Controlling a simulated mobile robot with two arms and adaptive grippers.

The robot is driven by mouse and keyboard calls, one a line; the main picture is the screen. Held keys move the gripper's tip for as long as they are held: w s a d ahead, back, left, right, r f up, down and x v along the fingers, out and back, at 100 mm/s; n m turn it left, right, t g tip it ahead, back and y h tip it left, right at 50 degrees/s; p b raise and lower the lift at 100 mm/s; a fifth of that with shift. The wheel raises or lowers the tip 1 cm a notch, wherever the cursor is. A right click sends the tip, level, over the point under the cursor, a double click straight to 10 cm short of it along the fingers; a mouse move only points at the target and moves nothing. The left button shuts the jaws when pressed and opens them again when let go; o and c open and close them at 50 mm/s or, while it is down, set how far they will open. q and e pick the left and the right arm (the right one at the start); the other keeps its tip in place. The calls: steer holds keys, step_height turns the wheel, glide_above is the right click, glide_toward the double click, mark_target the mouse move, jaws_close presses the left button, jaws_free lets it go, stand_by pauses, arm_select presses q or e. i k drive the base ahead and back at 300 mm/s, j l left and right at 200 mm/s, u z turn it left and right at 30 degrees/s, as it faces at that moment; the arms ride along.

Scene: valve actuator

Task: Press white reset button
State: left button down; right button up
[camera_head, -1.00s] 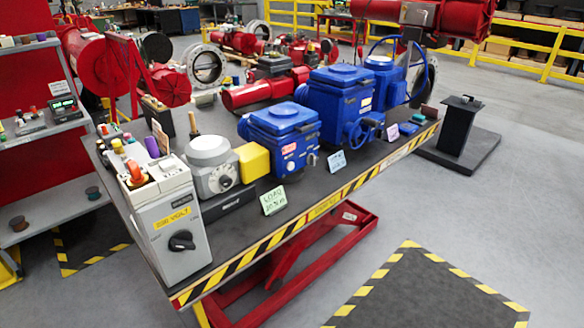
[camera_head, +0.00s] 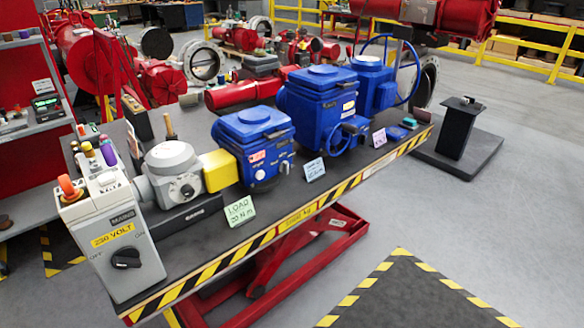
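A grey control box (camera_head: 134,262) stands at the near left end of the bench. Its front has a yellow "230 VOLT" label (camera_head: 112,234) and a black rotary switch (camera_head: 126,258) between OFF and ON marks. An orange knob (camera_head: 68,186) sits on its top. Small pale shapes (camera_head: 106,180) are beside it on the top, but I cannot tell whether one is the white reset button. Next to the box is a grey unit with a round dial (camera_head: 186,190), joined to a yellow block (camera_head: 218,170). Neither of my grippers is in view.
The bench (camera_head: 255,238) has a yellow-black striped front edge. Blue valve actuators (camera_head: 254,148) and small cards (camera_head: 240,211) stand along it. A red lift frame (camera_head: 300,265) is below. A black post on a plate (camera_head: 458,135) is at the right. The floor in front is open.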

mark_target(260, 175)
steer(key=i+l, duration=0.2)
steer(key=l, duration=0.15)
steer(key=i+l+z, duration=0.1)
steer(key=l, duration=0.3)
steer(key=i+l, duration=0.3)
